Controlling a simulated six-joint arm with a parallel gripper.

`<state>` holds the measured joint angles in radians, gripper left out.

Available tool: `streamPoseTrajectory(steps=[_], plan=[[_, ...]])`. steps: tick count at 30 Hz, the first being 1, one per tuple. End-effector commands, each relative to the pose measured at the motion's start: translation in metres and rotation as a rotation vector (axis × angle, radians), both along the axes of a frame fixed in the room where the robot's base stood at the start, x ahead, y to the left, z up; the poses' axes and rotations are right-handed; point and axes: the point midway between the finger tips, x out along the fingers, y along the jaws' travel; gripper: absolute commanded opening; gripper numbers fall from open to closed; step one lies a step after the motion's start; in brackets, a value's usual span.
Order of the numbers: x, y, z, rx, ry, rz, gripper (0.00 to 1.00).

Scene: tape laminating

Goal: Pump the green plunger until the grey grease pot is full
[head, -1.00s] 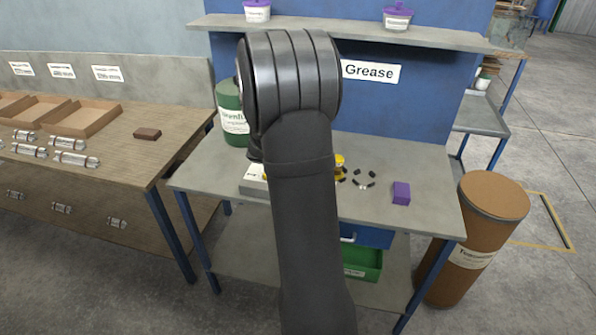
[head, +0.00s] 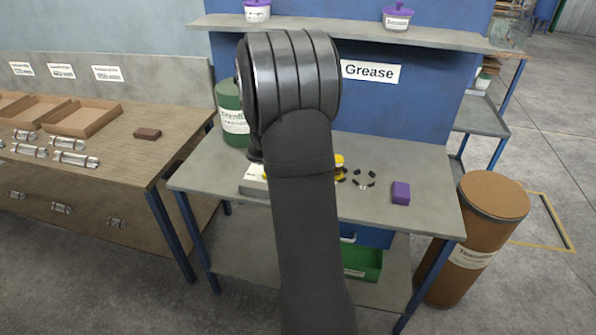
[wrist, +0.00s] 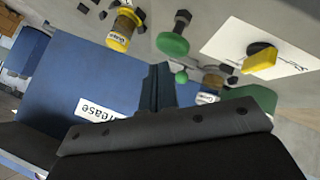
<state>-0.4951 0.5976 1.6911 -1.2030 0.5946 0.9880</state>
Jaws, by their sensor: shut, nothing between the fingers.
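In the wrist view my gripper (wrist: 158,72) is shut and empty, its fingers together and pointing toward the bench top. A green round knob (wrist: 172,44) with a dark stem, which looks like the plunger, lies just beyond the fingertips, apart from them as far as I can tell. A smaller green ball (wrist: 181,77) is right of the fingers. I cannot make out the grey grease pot or its fill level. In the head view my arm hides the gripper and the plunger.
A white plate with a yellow knob (wrist: 262,62) is right of the fingers. A yellow labelled container (wrist: 120,30) is left. A green drum (head: 232,112) stands at the bench's back left. A purple block (head: 401,192) and black pieces (head: 363,178) lie on the right.

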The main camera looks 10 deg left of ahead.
Motion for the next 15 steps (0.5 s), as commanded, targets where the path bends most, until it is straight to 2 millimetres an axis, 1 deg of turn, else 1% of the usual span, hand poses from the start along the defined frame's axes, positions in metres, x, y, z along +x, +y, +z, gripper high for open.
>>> streamPoseTrajectory(steps=[6, 15], plan=[[0.0, -0.0001, -0.0068, 0.0, 0.0, 0.0, 0.0], [0.0, -0.0001, -0.0072, 0.0, 0.0, 0.0, 0.0]])
